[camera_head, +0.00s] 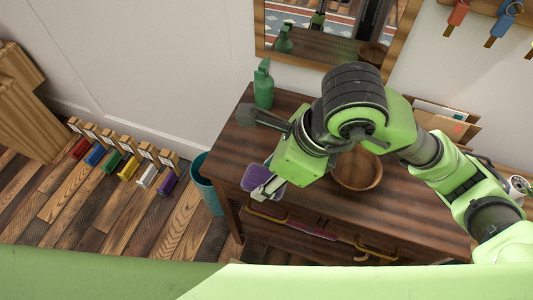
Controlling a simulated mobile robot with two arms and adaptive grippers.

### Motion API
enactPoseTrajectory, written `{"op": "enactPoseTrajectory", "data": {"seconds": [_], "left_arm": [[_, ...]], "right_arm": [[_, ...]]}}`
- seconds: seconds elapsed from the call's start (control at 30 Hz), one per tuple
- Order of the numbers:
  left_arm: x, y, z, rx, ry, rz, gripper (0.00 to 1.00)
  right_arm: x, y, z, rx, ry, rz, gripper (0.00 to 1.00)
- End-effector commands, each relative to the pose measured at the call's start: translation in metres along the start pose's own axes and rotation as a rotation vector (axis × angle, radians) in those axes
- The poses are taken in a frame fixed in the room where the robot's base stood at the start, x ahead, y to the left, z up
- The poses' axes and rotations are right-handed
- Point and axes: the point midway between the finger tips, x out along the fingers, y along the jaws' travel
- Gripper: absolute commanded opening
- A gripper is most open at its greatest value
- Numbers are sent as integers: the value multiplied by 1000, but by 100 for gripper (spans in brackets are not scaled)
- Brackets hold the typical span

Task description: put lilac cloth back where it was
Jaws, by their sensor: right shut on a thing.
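The lilac cloth (254,176) is a small purple-grey patch at the left front of the dark plank table (325,213). My right gripper (264,191) reaches down over the table's left front edge and is shut on the cloth. The gripper and the green wrist cover part of the cloth, so I cannot tell whether it touches the tabletop. My left gripper is not in view.
A green bottle (263,86) stands at the table's back left. A wooden bowl (357,172) sits mid-table beside my arm. A teal bin (205,186) stands on the floor left of the table. A letter holder (447,122) is at the back right.

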Motion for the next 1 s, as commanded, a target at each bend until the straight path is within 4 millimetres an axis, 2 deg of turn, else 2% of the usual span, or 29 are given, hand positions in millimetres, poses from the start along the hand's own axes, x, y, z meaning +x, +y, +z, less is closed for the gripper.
{"op": "enactPoseTrajectory", "data": {"seconds": [0.3,0.5,0.83,1.0], "left_arm": [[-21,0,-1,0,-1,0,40],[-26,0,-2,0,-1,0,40],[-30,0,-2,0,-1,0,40],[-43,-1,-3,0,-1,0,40]], "right_arm": [[36,-77,1,10,5,2,21],[74,-105,-7,7,4,3,21],[98,-124,-13,4,3,1,21],[119,-122,-21,6,2,4,21]]}}
